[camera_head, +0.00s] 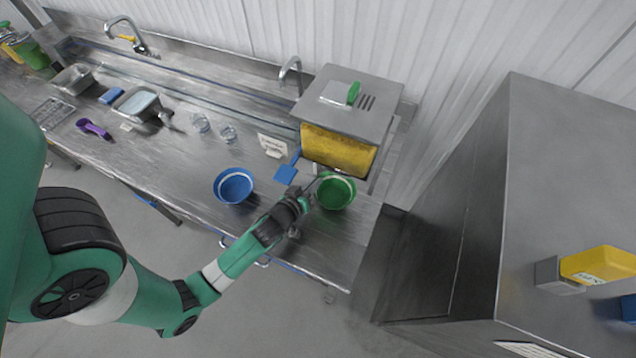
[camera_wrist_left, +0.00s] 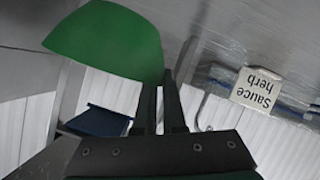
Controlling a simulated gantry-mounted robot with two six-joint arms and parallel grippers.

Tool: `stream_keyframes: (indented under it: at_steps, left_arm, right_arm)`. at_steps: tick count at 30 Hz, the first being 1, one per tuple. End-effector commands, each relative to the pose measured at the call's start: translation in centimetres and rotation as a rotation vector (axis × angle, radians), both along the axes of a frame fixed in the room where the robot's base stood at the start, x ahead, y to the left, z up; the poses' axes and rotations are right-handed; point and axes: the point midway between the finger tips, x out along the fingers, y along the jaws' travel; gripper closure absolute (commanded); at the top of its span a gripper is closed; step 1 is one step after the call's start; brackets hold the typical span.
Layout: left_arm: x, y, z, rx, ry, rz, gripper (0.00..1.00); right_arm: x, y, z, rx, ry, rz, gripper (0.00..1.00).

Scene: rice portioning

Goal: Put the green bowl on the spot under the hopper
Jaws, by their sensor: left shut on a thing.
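The green bowl (camera_head: 337,196) is at the lower front of the hopper (camera_head: 338,150), a metal-topped box with a yellow front. My left gripper (camera_head: 308,197) is at the bowl's left rim and shut on it. In the left wrist view the green bowl (camera_wrist_left: 105,42) fills the upper left, with its edge at the fingers of my left gripper (camera_wrist_left: 163,85). I cannot tell whether the bowl touches the counter. The spot under the hopper cannot be made out. My right gripper is not in view.
A blue bowl (camera_head: 234,186) stands left of my gripper. A blue flat tool (camera_head: 286,173) and a small sign (camera_head: 272,145) are near the hopper's left side. The counter's right end is clear.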

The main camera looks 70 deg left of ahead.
Motion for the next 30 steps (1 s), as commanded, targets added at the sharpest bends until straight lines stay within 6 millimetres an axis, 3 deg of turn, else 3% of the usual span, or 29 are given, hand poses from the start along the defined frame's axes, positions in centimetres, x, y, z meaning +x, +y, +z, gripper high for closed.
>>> stream_keyframes:
  at_steps: [2, 3, 6, 18, 19, 23, 30]
  left_arm:
    - [0.4, 0.3, 0.0, 0.001, -0.002, 0.001, 1.00]
    - [0.2, 0.3, -1.9, 0.000, 0.000, 0.002, 1.00]
    - [0.1, 0.4, -3.6, 0.000, -0.001, 0.006, 1.00]
    - [0.0, 0.4, -3.9, 0.000, -0.001, 0.007, 1.00]
    - [0.0, 0.4, -3.7, 0.000, -0.001, 0.007, 0.87]
    - [0.0, 0.4, -3.7, 0.000, -0.001, 0.007, 0.64]
    - [0.0, 0.4, -3.7, 0.000, -0.001, 0.007, 0.62]
  right_arm:
    - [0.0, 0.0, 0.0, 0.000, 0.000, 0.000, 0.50]
    - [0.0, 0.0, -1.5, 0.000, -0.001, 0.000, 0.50]
    - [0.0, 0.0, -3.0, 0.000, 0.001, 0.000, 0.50]
    - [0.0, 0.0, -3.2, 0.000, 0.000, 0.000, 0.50]
    - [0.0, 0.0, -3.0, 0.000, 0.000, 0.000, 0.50]
    - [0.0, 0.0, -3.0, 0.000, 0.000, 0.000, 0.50]
    - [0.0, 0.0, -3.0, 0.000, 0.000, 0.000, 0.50]
